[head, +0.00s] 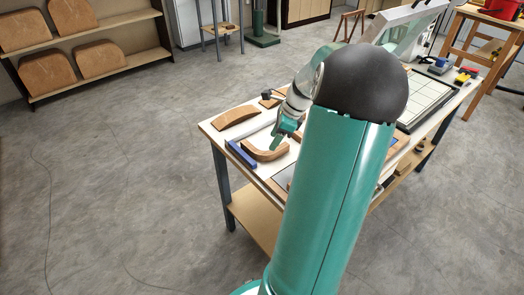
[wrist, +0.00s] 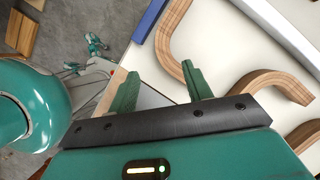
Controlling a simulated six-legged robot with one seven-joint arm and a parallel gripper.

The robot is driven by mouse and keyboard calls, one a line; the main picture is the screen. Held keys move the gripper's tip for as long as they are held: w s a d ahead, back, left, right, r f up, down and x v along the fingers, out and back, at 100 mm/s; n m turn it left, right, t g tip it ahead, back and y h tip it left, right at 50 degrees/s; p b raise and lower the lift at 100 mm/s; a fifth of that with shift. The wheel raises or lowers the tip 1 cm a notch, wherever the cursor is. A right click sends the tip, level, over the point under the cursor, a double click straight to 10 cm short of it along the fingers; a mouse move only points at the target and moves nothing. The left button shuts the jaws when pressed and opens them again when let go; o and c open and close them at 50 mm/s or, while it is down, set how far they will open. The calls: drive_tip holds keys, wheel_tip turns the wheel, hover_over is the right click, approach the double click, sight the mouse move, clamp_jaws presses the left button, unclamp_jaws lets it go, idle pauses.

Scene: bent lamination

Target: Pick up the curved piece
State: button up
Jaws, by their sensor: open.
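A striped brown curved wooden piece (head: 265,153) lies on the white worktable (head: 210,129), just below my gripper (head: 282,138) in the head view. In the wrist view a bent laminated piece (wrist: 164,45) runs from the top edge down to the right finger of my gripper (wrist: 160,90). The end of the piece is hidden behind that finger; I cannot tell whether they touch. The two green fingers are wide apart with nothing held between them. A second arched piece (wrist: 270,82) lies to the right in the wrist view.
A blue bar (head: 241,154) lies near the table's left edge; it also shows in the wrist view (wrist: 149,20). A pale metal bar (wrist: 278,27) lies beyond the pieces. Another curved wooden piece (head: 235,117) sits farther back. Open floor (head: 120,190) lies left of the table.

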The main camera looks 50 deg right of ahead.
sight(265, 152)
drive_tip(key=x, duration=0.3)
drive_tip(key=shift+w+f, duration=0.15)
drive_tip(key=shift+f, duration=0.2)
drive_tip(key=x, duration=0.4)
drive_tip(key=shift+w+d+f, duration=0.15)
drive_tip(key=shift+w, duration=0.2)
drive_tip(key=shift+c, duration=0.2)
clamp_jaws()
